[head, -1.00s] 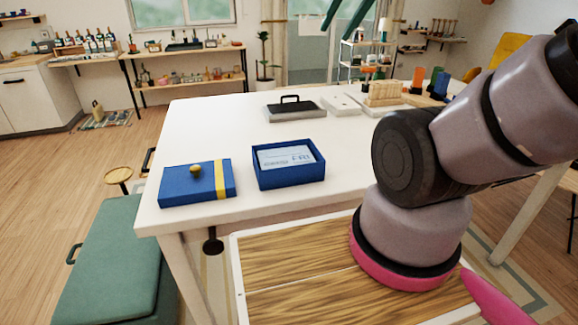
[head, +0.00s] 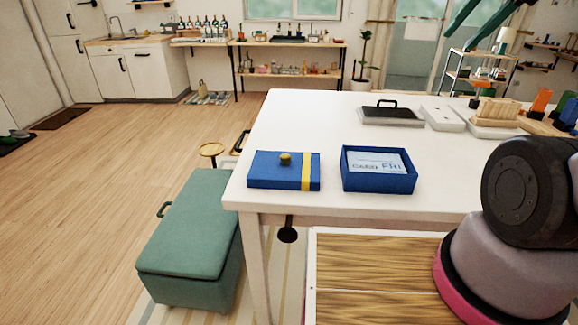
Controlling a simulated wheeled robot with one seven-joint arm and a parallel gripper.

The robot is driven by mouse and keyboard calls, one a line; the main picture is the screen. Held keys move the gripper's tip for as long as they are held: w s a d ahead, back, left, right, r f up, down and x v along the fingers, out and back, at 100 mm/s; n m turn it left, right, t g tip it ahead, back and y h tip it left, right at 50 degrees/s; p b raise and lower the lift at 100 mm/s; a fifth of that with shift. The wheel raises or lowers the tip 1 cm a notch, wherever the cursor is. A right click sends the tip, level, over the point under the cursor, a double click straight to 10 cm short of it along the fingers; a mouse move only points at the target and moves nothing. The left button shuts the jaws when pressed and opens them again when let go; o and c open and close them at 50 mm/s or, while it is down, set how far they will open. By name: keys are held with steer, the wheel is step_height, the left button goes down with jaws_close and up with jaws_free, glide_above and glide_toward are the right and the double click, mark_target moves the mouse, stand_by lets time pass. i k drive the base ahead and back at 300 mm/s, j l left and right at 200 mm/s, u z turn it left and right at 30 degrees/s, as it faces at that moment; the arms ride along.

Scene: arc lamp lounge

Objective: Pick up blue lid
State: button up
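The blue lid (head: 267,171) lies flat near the left front corner of the white table (head: 330,120). It has a round gold knob (head: 285,158) on top and a yellow stripe (head: 306,172) near its right end. To its right, a little apart, stands an open blue box (head: 378,183) with a light blue printed card (head: 377,163) inside. My arm shows at the right edge of the head view, but my gripper is out of view.
A green bench (head: 190,235) stands left of the table. A grey case with a black handle (head: 390,117), white boxes (head: 443,117) and a wooden rack (head: 495,110) stand at the table's back right. The table around the lid is clear.

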mark_target(273, 170)
steer(key=k+j, duration=0.1)
steer(key=j, duration=0.9)
steer(key=k+j, duration=0.15)
steer(key=j, duration=0.8)
steer(key=k+j, duration=0.15)
steer(key=j, duration=0.35)
steer(key=i+z, duration=0.05)
